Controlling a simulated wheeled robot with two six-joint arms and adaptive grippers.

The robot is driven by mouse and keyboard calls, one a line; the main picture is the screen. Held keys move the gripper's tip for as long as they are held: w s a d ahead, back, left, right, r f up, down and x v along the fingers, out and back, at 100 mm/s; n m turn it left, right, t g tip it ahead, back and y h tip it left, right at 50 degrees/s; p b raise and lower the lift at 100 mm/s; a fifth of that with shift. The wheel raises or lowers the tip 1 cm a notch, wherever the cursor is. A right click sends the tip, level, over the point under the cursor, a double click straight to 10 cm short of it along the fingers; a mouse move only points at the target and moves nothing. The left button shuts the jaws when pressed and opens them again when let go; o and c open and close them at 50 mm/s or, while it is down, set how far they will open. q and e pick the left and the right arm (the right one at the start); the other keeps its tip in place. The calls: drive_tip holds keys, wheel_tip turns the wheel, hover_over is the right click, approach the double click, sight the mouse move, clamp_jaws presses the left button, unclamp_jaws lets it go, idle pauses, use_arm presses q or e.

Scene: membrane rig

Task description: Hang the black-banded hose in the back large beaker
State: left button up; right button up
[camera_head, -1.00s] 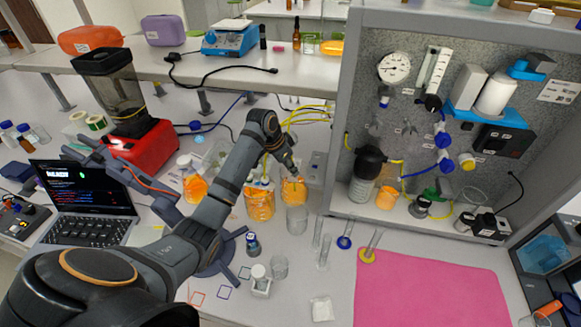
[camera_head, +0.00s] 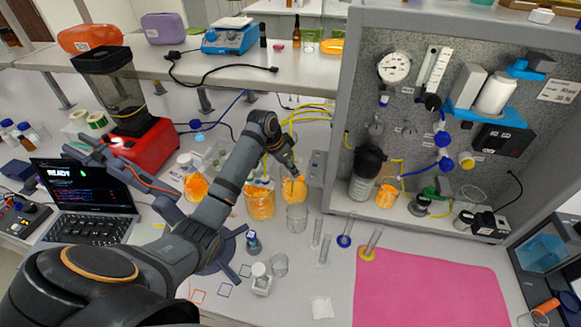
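Several thin yellow hoses (camera_head: 308,119) run from the rig's left side toward the orange-filled beakers. I cannot make out which one carries a black band. A large beaker with orange contents (camera_head: 261,204) stands left of my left gripper (camera_head: 292,171). Another orange-filled beaker (camera_head: 295,190) stands just below the gripper's fingertips, behind an empty clear beaker (camera_head: 297,219). My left gripper points down at that beaker's rim. Its fingers are small and partly hidden, so I cannot see whether they hold a hose. My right gripper is not in view.
The rig cabinet (camera_head: 345,130) stands close right of the beakers. Glass cylinders (camera_head: 321,240), a small beaker (camera_head: 279,264) and a white-capped bottle (camera_head: 261,279) stand in front. A red blender (camera_head: 145,145) and laptop (camera_head: 85,200) are left. The pink mat (camera_head: 430,290) is clear.

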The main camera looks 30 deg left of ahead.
use_arm(q)
drive_tip(key=shift+o, duration=0.8)
drive_tip(key=v, duration=1.2)
drive_tip(key=shift+s+f, duration=0.1)
drive_tip(key=shift+f, duration=0.05)
